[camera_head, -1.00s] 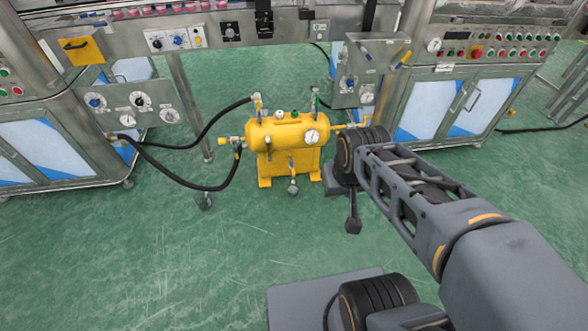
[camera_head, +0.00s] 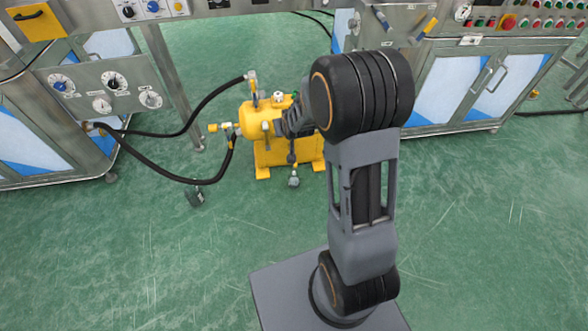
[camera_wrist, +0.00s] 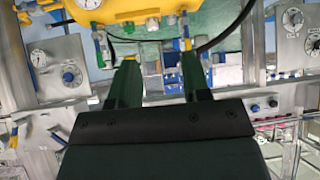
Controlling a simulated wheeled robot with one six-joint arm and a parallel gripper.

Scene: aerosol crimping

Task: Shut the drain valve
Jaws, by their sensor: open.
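The yellow tank (camera_head: 260,150) stands on the green floor, its right part hidden behind my arm. A short drain pipe with a grey end (camera_head: 294,182) comes down at its front; I cannot tell how its valve handle is set. In the wrist view, the tank (camera_wrist: 150,8) is along the top edge, with a round gauge (camera_wrist: 90,3) and fittings (camera_wrist: 99,42) on it. My gripper (camera_wrist: 160,72) is open and empty, its two dark green fingers apart and pointing towards the tank fittings. In the head view my arm hides the fingers.
Black hoses (camera_head: 180,180) run from the tank's left side to a steel cabinet with a dial panel (camera_head: 110,85). Another steel cabinet (camera_head: 470,90) stands at the right. The green floor (camera_head: 470,220) in front is clear.

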